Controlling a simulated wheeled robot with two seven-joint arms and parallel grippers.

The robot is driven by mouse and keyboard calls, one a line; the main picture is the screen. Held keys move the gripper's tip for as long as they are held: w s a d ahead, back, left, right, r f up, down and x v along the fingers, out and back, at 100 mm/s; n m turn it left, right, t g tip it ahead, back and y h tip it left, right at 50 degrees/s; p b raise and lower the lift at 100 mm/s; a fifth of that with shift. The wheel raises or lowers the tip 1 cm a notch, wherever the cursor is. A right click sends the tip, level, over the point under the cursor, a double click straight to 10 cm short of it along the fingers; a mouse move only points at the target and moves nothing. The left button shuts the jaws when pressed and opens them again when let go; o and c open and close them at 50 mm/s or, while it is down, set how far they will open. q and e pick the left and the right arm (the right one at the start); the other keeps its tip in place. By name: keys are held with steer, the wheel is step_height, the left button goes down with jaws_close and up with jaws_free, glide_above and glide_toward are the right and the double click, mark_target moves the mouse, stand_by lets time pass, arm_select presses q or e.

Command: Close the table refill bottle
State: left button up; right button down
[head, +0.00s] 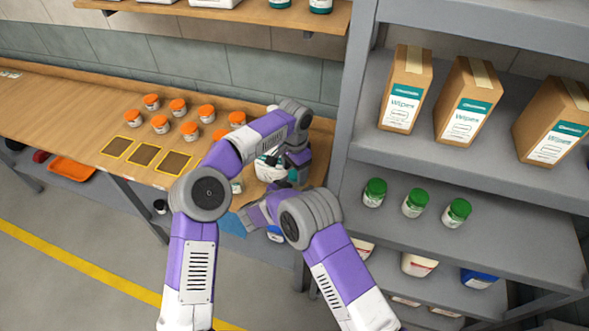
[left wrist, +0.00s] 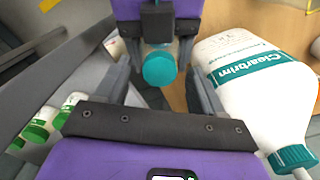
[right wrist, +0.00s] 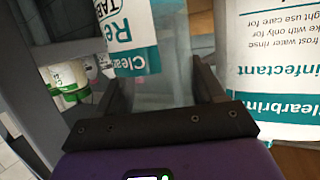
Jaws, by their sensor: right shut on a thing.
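The refill bottle (right wrist: 135,40), with a white and teal label, is between the fingers of my right gripper (right wrist: 160,85), which is shut on it. In the left wrist view its round teal cap (left wrist: 159,70) shows from above; whether it is fully seated I cannot tell. My left gripper (left wrist: 160,75) is open, its fingers on either side of the cap with gaps visible. In the head view my left gripper (head: 297,172) hangs over the bench's right end, and my arms mostly hide the bottle.
A large white Clearbrim bottle (left wrist: 250,85) with a teal cap stands close beside the grippers. Several orange-lidded jars (head: 190,130) and three yellow-edged squares (head: 144,154) are on the bench (head: 55,110). A grey shelf rack (head: 440,165) with green-lidded jars (head: 414,203) rises at the right.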

arm_select(q)
step_height(320, 180, up, 12)
stand_by(0.6)
arm_select(e)
steer(key=shift+c, duration=0.2)
jaws_free()
arm_select(q)
steer(key=shift+f, duration=0.15)
arm_select(e)
steer(key=v, duration=0.7)
steer(key=shift+s+a, duration=0.2)
